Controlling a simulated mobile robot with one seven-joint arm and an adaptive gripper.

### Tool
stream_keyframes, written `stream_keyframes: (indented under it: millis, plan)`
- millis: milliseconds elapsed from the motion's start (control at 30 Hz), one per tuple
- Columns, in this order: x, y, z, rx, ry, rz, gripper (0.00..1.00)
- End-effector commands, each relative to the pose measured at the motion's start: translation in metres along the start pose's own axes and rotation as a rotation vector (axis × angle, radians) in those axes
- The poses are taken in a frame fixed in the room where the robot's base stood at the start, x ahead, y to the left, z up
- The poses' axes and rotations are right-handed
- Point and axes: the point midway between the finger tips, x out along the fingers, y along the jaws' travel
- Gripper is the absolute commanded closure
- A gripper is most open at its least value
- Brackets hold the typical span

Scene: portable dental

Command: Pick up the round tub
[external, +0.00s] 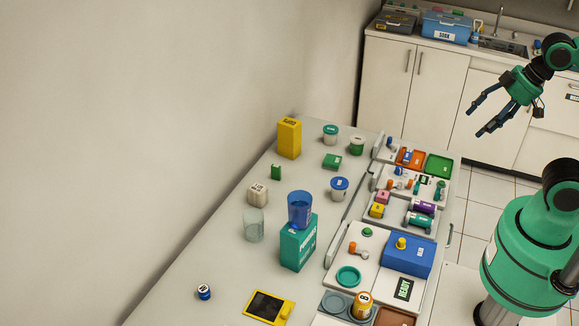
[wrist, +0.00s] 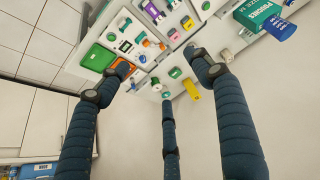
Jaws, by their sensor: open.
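Several round tubs stand at the far part of the counter in the external view. One has a teal lid (external: 330,134), one a green lid (external: 356,146) and one a blue lid (external: 339,188). I cannot tell which one is the named tub. In the wrist view, a small green-lidded tub (wrist: 175,72) shows between my fingers, far beyond them. My gripper (external: 479,121) is spread open and empty, high at the right, well away from the tubs. Its three dark fingers also show in the wrist view (wrist: 160,72).
A yellow box (external: 289,138), a teal box (external: 298,244) with a blue cup (external: 300,209) above it, and a clear cup (external: 253,224) stand on the counter (external: 235,275). Crowded trays (external: 341,283) line its right side. A wall rises along the left.

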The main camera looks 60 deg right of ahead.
Motion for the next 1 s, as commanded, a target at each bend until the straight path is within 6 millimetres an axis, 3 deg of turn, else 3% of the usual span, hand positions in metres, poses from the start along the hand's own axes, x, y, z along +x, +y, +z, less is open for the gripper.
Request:
stream_keyframes:
  millis: [233, 300, 667, 867, 1000]
  plan:
    - [0.000, 0.000, 0.000, 0.000, 0.000, 0.000, 0.34]
    - [0.000, 0.000, 0.000, 0.000, 0.000, 0.000, 0.28]
    - [0.000, 0.000, -0.003, 0.002, -0.003, 0.000, 0.28]
    - [0.002, -0.001, -0.021, 0.020, -0.025, -0.002, 0.28]
    - [0.008, -0.003, -0.046, 0.046, -0.056, -0.003, 0.28]
